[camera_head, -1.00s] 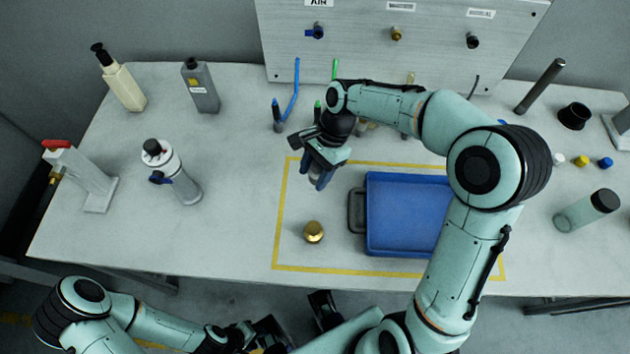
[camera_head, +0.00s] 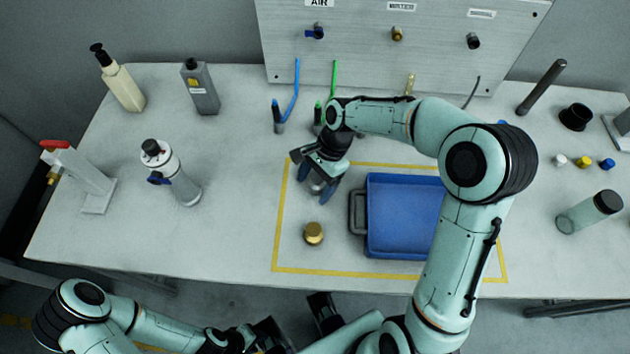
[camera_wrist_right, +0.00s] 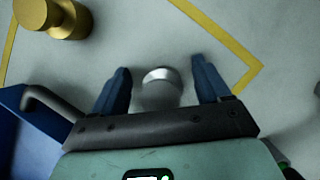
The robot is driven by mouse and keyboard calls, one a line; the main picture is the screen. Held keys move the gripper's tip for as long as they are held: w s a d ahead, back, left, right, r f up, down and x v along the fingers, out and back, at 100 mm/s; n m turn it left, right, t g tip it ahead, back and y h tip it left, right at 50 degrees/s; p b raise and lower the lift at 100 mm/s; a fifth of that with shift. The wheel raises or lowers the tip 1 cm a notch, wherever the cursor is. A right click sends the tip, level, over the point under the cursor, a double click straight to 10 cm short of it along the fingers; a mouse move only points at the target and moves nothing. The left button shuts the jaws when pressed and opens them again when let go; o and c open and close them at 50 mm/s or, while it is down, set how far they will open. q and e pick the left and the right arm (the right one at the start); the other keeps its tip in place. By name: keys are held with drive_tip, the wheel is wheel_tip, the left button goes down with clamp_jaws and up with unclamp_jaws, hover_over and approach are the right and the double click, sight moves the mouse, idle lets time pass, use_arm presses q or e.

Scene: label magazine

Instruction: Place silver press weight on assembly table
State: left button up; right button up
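The silver press weight (camera_wrist_right: 158,90) is a small cylinder with a shiny top rim. It sits between the two blue fingers of my right gripper (camera_wrist_right: 162,90) in the wrist view, with a gap on each side. In the head view the weight (camera_head: 317,187) is partly hidden under the right gripper (camera_head: 317,182), inside the yellow outline on the grey assembly table (camera_head: 230,235). It appears to stand on the table, though its base is hidden. My left gripper (camera_head: 268,337) is low at the bottom edge, off the table, its fingers unclear.
A brass weight (camera_head: 313,233) stands just in front of the silver one. A blue tray (camera_head: 405,248) with a dark handle lies to its right.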

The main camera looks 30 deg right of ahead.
drive_tip(key=p+v, duration=0.2)
drive_tip(key=v, duration=1)
drive_tip(key=shift+r, duration=0.15)
